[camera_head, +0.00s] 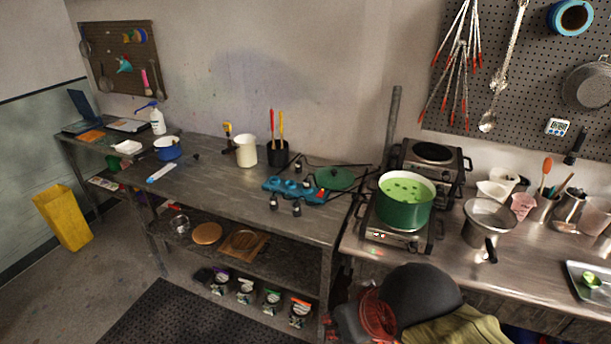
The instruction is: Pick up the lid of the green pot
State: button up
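The green pot (404,212) stands on the front hot plate (385,240) at the right part of the bench. It is uncovered and full of bright green liquid with darker spots. A flat, round green lid (336,179) with a small dark knob lies on the dark bench just left of the pot. It is close to the right end of a blue rack and apart from the pot.
The blue rack (293,190) lies left of the lid, with several small jars around it. A second hot plate (433,154) stands behind the pot. A metal saucepan (487,224) stands to its right. The left bench (210,190) has bare room.

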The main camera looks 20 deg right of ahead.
aim_at(335, 178)
jog(key=i+j, duration=0.3)
jog(key=i, duration=0.2)
jog(key=i+j+z, duration=0.1)
jog(key=i+j, duration=0.25)
jog(key=i, duration=0.15)
jog(key=i+l, duration=0.3)
jog(key=i, duration=0.15)
jog(key=i+l, duration=0.35)
jog(key=i+z, duration=0.05)
